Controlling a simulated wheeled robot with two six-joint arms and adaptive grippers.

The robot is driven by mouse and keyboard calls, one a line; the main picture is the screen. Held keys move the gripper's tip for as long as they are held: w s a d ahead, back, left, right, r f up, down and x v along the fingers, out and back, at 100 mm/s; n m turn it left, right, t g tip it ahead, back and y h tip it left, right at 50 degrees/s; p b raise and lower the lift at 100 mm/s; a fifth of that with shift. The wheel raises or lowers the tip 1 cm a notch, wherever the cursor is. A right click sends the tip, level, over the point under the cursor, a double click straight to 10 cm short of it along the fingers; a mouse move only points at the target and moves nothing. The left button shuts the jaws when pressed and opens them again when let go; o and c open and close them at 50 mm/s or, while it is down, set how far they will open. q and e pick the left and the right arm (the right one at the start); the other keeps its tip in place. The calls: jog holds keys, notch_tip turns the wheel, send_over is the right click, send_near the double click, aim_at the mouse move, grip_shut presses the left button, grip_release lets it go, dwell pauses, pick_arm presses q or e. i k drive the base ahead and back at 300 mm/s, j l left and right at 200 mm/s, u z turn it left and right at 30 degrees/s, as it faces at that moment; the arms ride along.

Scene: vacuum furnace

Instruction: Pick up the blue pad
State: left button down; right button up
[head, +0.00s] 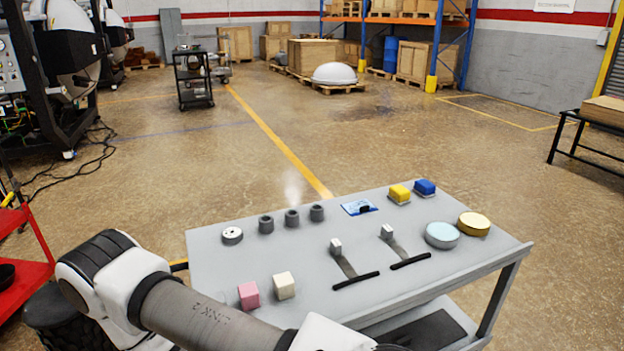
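A round light blue pad (441,235) lies flat on the right part of the grey table (215,262), beside a round yellow pad (473,223). A small blue block (425,187) sits at the table's back right edge, next to a yellow block (399,193). A flat blue-and-white item (359,208) lies near the back middle. My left arm reaches across the table's front left. Its gripper is not in view, below the bottom edge. My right arm and gripper are not in view.
Dark grey cylinders (291,217) and a pale ring (232,235) stand along the back left. A pink block (249,295) and a cream block (284,285) are close to my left arm. Two slotted levers (335,247) (387,232) are left of the light blue pad.

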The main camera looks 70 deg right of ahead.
aim_at(423, 187)
jog(key=k+l+u, duration=0.25)
jog(key=u, duration=0.15)
jog(key=k+l+u, duration=0.1)
jog(key=k+u, duration=0.2)
jog(key=u, duration=0.15)
jog(key=k+u, duration=0.4)
jog(key=k+l+z, duration=0.2)
jog(key=k+z, duration=0.25)
jog(key=k+l+z, duration=0.3)
jog(key=z, duration=0.15)
jog(key=k+l+z, duration=0.25)
jog(key=l+z, duration=0.2)
